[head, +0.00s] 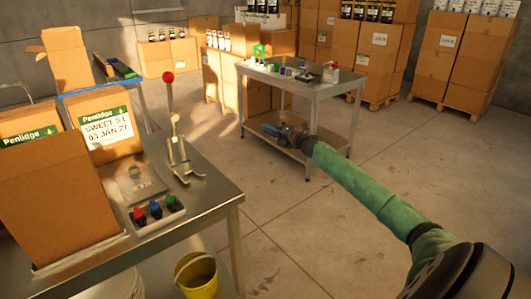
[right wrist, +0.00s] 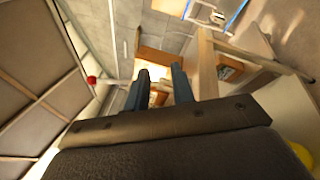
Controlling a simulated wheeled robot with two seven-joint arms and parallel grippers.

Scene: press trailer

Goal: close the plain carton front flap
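A plain brown carton face (head: 60,195) stands upright at the left front of the steel table. Labelled Penlidge cardboard panels (head: 105,135) rise just behind it. Whether the plain face includes a raised front flap I cannot tell. Another plain carton (head: 70,65) with flaps standing up sits on the back left table. My right gripper (head: 272,131) is stretched out across the aisle, well to the right of both cartons, in front of the far steel bench. In the right wrist view its two dark fingers (right wrist: 159,88) are apart with nothing between them. My left gripper is out of view.
A red-knobbed lever (head: 168,78) stands on the steel table (head: 215,190), with a box of red, blue and green knobs (head: 155,212) beside it. A yellow bucket (head: 196,275) is on the floor. The far bench (head: 310,82) holds bottles. The floor between is clear.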

